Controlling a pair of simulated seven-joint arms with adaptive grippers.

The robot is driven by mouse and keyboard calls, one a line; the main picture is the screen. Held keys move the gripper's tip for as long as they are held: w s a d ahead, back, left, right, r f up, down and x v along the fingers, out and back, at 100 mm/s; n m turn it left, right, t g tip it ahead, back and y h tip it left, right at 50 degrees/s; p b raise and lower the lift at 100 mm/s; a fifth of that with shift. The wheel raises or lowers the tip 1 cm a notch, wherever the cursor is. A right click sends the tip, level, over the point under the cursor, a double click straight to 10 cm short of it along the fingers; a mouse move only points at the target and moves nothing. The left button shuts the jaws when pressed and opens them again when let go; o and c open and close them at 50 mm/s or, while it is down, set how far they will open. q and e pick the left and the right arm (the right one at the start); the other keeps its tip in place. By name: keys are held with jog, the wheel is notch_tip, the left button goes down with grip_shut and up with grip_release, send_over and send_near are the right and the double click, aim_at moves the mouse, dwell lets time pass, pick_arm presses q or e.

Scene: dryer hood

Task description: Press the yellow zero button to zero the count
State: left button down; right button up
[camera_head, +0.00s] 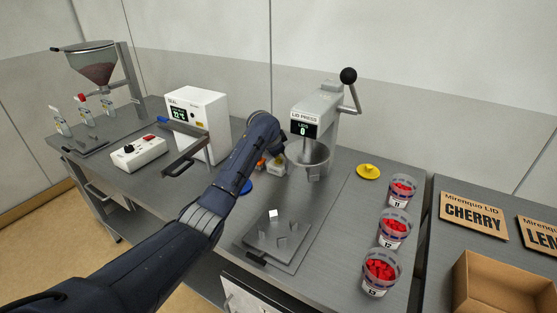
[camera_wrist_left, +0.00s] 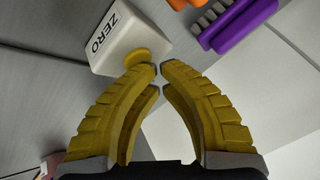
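The zero button (camera_wrist_left: 138,57) is a round yellow button on a white box (camera_wrist_left: 104,30) marked ZERO, upper left of centre in the left wrist view. My left gripper (camera_wrist_left: 159,68) has its two yellow fingers drawn together, tips almost meeting, with nothing between them. The left fingertip overlaps the button's lower edge in this view; I cannot tell whether it touches. In the head view my left arm reaches to just left of the lid press (camera_head: 320,112), whose display (camera_head: 304,129) reads 0. The fingers are mostly hidden there. My right gripper is not in view.
Orange and purple (camera_wrist_left: 238,22) items lie beside the white box in the wrist view. A yellow lid (camera_head: 368,171) and red-filled cups (camera_head: 392,228) stand right of the press. A plate with upright pegs (camera_head: 262,252) lies in front. A white display unit (camera_head: 207,110) stands left.

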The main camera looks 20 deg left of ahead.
pick_arm(q)
jog(key=shift+r, duration=1.2)
jog(key=shift+r, duration=2.5)
